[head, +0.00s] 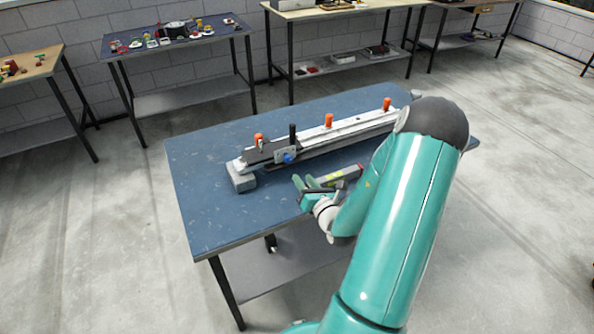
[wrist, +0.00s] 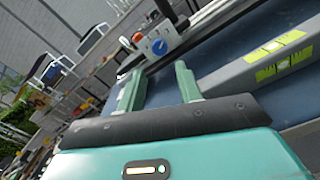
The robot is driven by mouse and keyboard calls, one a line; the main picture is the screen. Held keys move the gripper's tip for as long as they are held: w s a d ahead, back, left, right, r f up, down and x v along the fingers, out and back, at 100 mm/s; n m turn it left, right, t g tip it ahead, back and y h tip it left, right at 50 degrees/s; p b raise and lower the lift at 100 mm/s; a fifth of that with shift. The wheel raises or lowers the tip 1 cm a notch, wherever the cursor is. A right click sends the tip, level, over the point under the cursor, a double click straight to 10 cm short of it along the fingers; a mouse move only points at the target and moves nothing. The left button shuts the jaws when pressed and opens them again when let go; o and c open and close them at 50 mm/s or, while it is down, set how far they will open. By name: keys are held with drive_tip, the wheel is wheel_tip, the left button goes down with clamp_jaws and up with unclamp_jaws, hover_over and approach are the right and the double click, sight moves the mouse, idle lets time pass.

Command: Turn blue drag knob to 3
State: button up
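The blue drag knob (head: 288,158) sits on the front side of the carriage near the left end of a long rail (head: 340,132) on the blue table. In the wrist view the knob (wrist: 159,47) is a blue disc with a white mark, on a pale plate beyond my fingers. The numbers around it are too small to read. My gripper (head: 310,187) is in front of the rail, to the right of and nearer than the knob. In the wrist view my gripper (wrist: 157,80) has its two green fingers apart with nothing between them, and it is not touching the knob.
Several orange handles (head: 328,120) and a black upright lever (head: 292,133) stand on the rail. A grey bar with yellow-green labels (wrist: 285,55) lies close to the right of my fingers. The blue table (head: 215,205) is clear at its front left.

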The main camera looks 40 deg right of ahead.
drive_tip(key=v, duration=0.4)
drive_tip(key=shift+s+a, duration=0.1)
drive_tip(key=shift+s, duration=0.3)
